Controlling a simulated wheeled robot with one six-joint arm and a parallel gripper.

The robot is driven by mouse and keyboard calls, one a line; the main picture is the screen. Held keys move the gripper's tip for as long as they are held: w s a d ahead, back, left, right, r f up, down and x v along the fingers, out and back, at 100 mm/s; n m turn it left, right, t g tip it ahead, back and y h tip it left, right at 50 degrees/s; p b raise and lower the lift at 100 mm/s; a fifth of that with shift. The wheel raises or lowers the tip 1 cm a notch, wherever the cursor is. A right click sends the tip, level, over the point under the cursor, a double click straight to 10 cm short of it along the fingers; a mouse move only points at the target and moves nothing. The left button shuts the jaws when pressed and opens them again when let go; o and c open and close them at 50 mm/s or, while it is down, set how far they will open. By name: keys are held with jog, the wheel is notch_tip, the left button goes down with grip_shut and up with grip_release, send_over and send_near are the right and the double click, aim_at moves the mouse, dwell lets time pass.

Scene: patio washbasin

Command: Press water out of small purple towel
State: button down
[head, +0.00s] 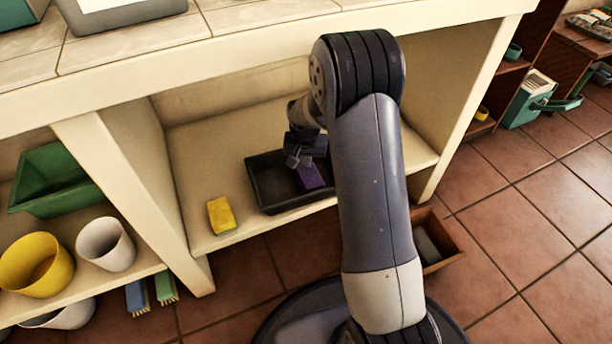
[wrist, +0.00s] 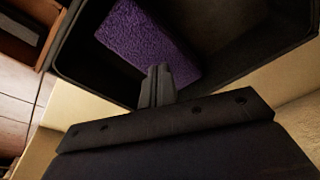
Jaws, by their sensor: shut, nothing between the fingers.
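The small purple towel (head: 309,178) lies in a black tray (head: 267,192) on the lower shelf, toward the tray's right side. In the wrist view the towel (wrist: 146,50) is a textured purple block on the floor of the tray (wrist: 77,72). My gripper (head: 296,160) is over the tray, at the towel's left in the head view. In the wrist view my gripper (wrist: 158,75) is shut with its fingertips together and empty, overlapping the towel's near edge. I cannot tell whether the fingertips touch the towel. My arm hides part of the tray's right side.
A yellow sponge (head: 221,215) lies on the shelf left of the tray. A shelf divider (head: 130,185) stands farther left, with a green bin (head: 52,190) and yellow and white pots beyond it. The counter (head: 240,45) overhangs the shelf. A wooden box (head: 437,240) sits on the floor at right.

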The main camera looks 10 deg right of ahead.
aim_at(306, 170)
jog(key=shift+f+b, duration=0.35)
jog(key=shift+f, duration=0.5)
dwell(0.6)
jog(key=shift+s+f, duration=0.15)
jog(key=shift+s, duration=0.05)
dwell(2.0)
notch_tip(306, 170, up, 8)
jog(key=p, duration=0.6)
jog(key=shift+w+r, duration=0.2)
jog(key=shift+f, duration=0.15)
notch_tip(306, 170, down, 8)
jog(key=b, duration=0.6)
jog(key=shift+r, duration=0.35)
